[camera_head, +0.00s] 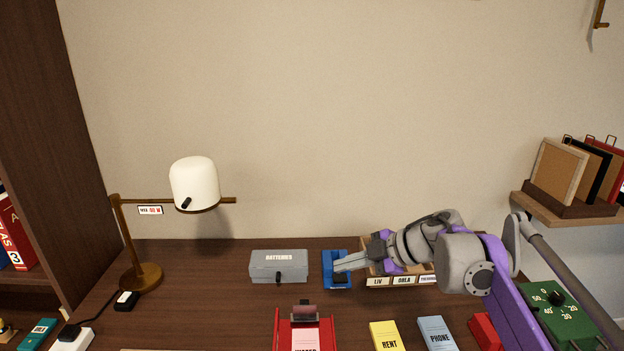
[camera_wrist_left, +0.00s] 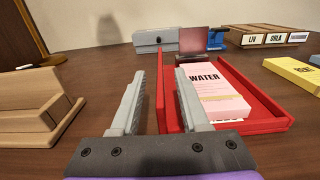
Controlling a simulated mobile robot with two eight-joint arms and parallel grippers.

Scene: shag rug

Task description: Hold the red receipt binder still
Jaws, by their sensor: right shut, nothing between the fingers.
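The red receipt binder (camera_head: 327,335) stands at the bottom middle of the head view, cut by the frame edge. In the left wrist view the binder (camera_wrist_left: 240,84) is an open red tray with a pink WATER receipt stack (camera_wrist_left: 212,92) and a dark clamp at its far end. My left gripper (camera_wrist_left: 155,82) shows only in the left wrist view. It is open, and the binder's left wall appears between its two fingers, with gaps visible. My right gripper (camera_head: 338,265) is shut and empty, its tips at a blue desk device (camera_head: 337,283); contact cannot be told.
A grey BATTERIES box (camera_head: 279,268) stands left of the blue device. A labelled wooden sorter (camera_head: 375,272) is partly behind my right arm. Yellow RENT (camera_head: 385,335) and blue PHONE (camera_head: 436,333) pads lie at the right. A lamp (camera_head: 194,183) stands left. A wooden stand (camera_wrist_left: 30,110) is beside my left gripper.

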